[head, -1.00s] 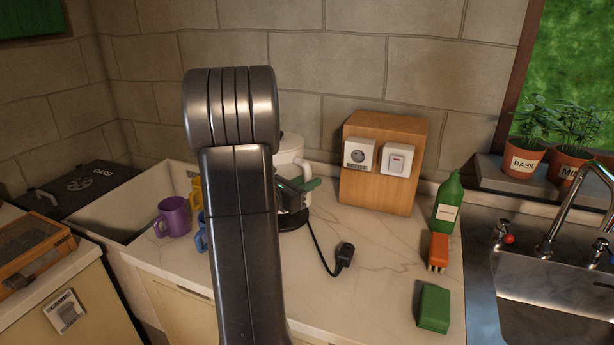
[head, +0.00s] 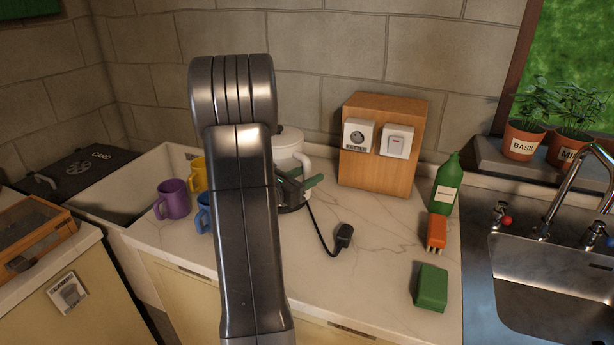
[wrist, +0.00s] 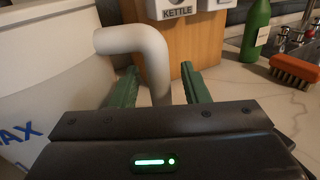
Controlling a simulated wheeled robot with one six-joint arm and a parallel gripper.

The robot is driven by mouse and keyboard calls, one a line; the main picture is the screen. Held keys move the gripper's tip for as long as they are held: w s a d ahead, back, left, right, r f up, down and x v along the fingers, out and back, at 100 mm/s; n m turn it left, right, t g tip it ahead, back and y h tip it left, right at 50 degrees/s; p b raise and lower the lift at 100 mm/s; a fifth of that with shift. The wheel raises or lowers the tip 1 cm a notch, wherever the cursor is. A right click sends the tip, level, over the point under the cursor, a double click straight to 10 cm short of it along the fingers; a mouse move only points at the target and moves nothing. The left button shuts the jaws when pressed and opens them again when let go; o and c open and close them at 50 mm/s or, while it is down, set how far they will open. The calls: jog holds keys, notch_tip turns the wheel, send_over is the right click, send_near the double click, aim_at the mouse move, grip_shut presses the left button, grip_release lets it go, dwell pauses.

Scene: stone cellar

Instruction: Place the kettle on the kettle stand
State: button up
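The white kettle (head: 290,145) stands upright on the counter, partly hidden behind my arm in the head view. Its curved white handle (wrist: 150,45) shows close up in the wrist view, with the kettle body (wrist: 40,80) to the left. The black kettle stand (head: 292,208) shows at the kettle's foot, with a cord running from it. My arm hides much of this spot, so I cannot tell exactly how the kettle sits on it. My gripper (wrist: 158,72) is open, with one green finger on each side of the handle and gaps visible between.
Purple, yellow and blue mugs (head: 173,199) stand left of the kettle. A black plug (head: 343,234) lies in front. A wooden socket block (head: 380,165) stands behind right. A green bottle (head: 447,185), orange brush (head: 436,233) and green sponge (head: 432,288) are further right, beside the sink (head: 550,265).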

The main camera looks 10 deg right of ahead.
jog(key=shift+r, duration=0.1)
jog(key=shift+s+a, duration=0.2)
jog(key=shift+a, duration=0.15)
jog(key=b+v, duration=0.1)
jog(key=v, duration=1)
